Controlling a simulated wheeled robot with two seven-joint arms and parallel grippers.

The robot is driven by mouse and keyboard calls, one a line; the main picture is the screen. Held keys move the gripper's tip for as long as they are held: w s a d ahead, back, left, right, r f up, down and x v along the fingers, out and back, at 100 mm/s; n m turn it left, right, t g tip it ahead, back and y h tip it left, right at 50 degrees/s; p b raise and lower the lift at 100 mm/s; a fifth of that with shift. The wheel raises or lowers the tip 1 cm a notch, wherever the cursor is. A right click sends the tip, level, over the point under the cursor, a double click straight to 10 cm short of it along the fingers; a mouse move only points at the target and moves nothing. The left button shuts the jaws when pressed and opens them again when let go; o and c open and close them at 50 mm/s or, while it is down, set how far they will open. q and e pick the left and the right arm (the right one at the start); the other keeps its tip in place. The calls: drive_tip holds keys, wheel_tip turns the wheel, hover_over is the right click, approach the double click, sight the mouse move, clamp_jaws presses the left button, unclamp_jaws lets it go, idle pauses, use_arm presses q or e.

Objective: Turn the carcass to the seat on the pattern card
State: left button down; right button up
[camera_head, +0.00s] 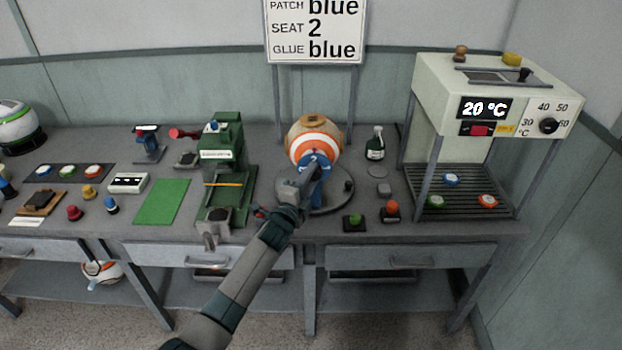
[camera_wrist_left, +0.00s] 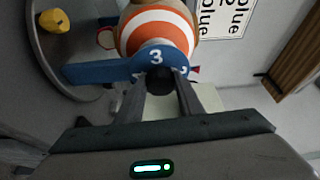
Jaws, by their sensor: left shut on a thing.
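The carcass, an orange-and-white striped ball with a tan top (camera_head: 316,137), sits in a blue ring holder (camera_head: 313,163) on a round grey base (camera_head: 342,197). My left gripper (camera_head: 309,178) reaches it from the front. In the left wrist view, the gripper (camera_wrist_left: 160,88) is shut on a dark knob (camera_wrist_left: 159,76) at the blue ring (camera_wrist_left: 110,70). A white 3 shows on the ring just above the knob, with part of another mark to its right. The pattern card (camera_head: 315,30) reads PATCH blue, SEAT 2, GLUE blue. My right gripper is out of view.
A green press (camera_head: 225,150) stands left of the ball. A heater cabinet reading 20 °C (camera_head: 485,95) stands at right. A green mat (camera_head: 162,202) lies left.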

use_arm(q)
drive_tip(key=shift+m, duration=0.3)
drive_tip(key=c, duration=1.2)
unclamp_jaws()
drive_tip(key=shift+s, duration=0.1)
drive_tip(key=shift+r+b+v, duration=0.1)
drive_tip(key=shift+b+v, duration=0.65)
drive_tip(key=shift+v, duration=3.55)
drive_tip(key=shift+r+b+v, duration=0.15)
drive_tip(key=shift+b+v, duration=0.6)
drive_tip(key=shift+v, duration=3.55)
drive_tip(key=shift+a+f, duration=0.1)
drive_tip(key=shift+a, duration=0.05)
